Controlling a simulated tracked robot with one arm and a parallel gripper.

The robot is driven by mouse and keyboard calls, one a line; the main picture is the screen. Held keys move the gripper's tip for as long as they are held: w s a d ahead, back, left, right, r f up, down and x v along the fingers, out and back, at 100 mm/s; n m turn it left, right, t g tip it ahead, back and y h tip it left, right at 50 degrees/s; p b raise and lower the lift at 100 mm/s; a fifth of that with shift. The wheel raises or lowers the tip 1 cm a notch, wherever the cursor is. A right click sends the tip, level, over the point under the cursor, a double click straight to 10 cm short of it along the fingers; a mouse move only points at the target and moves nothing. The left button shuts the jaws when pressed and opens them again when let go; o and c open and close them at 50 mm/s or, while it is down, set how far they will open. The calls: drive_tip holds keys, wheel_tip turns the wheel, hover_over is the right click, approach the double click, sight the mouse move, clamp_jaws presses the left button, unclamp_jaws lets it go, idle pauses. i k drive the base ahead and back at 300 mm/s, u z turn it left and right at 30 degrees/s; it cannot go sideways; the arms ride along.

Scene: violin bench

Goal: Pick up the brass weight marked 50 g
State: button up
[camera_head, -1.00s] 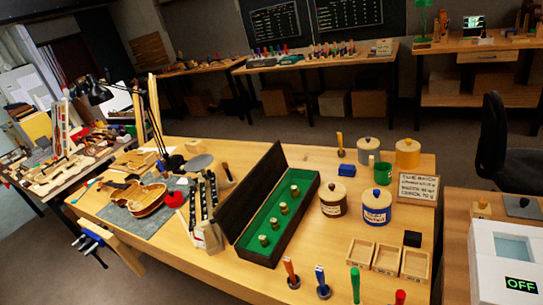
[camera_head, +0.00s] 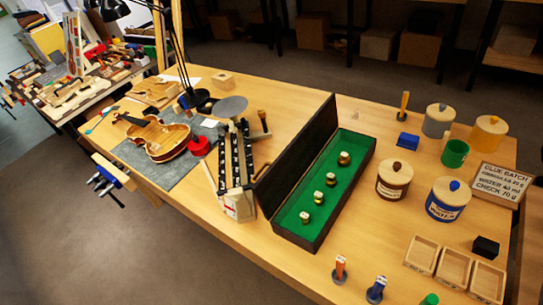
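An open dark case (camera_head: 316,241) with a green lining (camera_head: 350,184) lies on the wooden bench, its lid raised on the left side. Several small brass weights stand in a row inside it: a far one (camera_head: 344,158), then one (camera_head: 331,179), another (camera_head: 318,197) and the nearest (camera_head: 305,217). The far one looks largest. Their markings are too small to read, so I cannot tell which is 50 g. My gripper is not in view.
Small wooden trays (camera_head: 454,268) are at the near right. A violin (camera_head: 155,137) and a lamp are left.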

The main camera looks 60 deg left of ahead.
sight(318, 199)
drive_tip(key=u, duration=0.5)
drive_tip(key=i, duration=1)
drive_tip(key=z, duration=0.1)
